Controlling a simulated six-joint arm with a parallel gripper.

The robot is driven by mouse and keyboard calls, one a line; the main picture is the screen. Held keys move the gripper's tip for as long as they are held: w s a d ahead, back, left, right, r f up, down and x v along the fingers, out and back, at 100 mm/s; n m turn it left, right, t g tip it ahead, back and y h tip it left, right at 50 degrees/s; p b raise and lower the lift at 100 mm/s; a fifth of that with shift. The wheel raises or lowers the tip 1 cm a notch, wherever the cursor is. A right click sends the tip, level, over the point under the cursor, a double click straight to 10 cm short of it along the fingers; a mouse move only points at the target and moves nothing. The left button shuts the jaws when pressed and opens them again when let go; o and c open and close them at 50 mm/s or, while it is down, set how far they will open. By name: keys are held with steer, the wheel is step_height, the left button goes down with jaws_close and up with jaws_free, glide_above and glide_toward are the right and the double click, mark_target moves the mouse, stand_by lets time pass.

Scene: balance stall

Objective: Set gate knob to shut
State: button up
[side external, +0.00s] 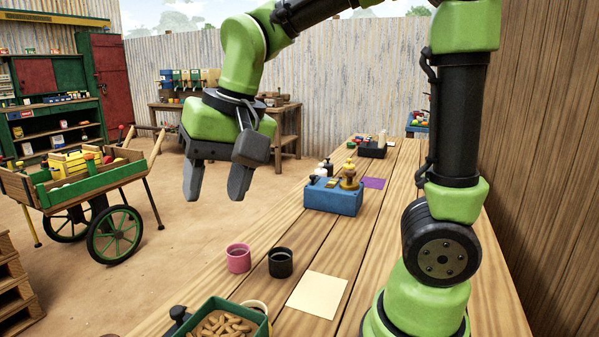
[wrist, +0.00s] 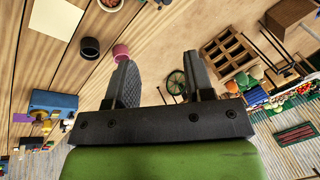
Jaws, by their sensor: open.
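No part in view is clearly marked as the gate knob. A blue box (side external: 333,201) with a brass-yellow fitting (side external: 349,178) and small dark and white knobs on top stands on the plank table. The blue box also shows at the left of the wrist view (wrist: 50,101). A green tray (side external: 205,331) of brown pieces at the front edge has a dark knob-like part (side external: 178,314) at its left; its setting cannot be read. My gripper (side external: 215,195) is open and empty, in the air left of the blue box. Its two fingers (wrist: 156,58) are apart in the wrist view.
A pink cup (side external: 238,258) and a black cup (side external: 281,263) stand near the table's left edge. A cream sheet (side external: 317,294) and a purple sheet (side external: 374,183) lie flat. A black tray (side external: 372,150) is farther back. A green cart (side external: 90,185) stands on the ground left.

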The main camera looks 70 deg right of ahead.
steer(key=s+d+r+n+t, duration=0.1)
steer(key=s+r+n+t, duration=0.1)
steer(key=s, duration=0.8)
steer(key=shift+s+d+n+t+y, duration=0.15)
steer(key=shift+d+n+t+y, duration=0.15)
steer(key=shift+t, duration=0.5)
steer(key=m+g+h, duration=0.2)
steer(key=m+g, duration=0.3)
steer(key=g, duration=0.2)
glide_above(176, 309)
step_height(176, 309, down, 12)
step_height(176, 309, down, 10)
steer(key=shift+f, duration=0.2)
jaws_close()
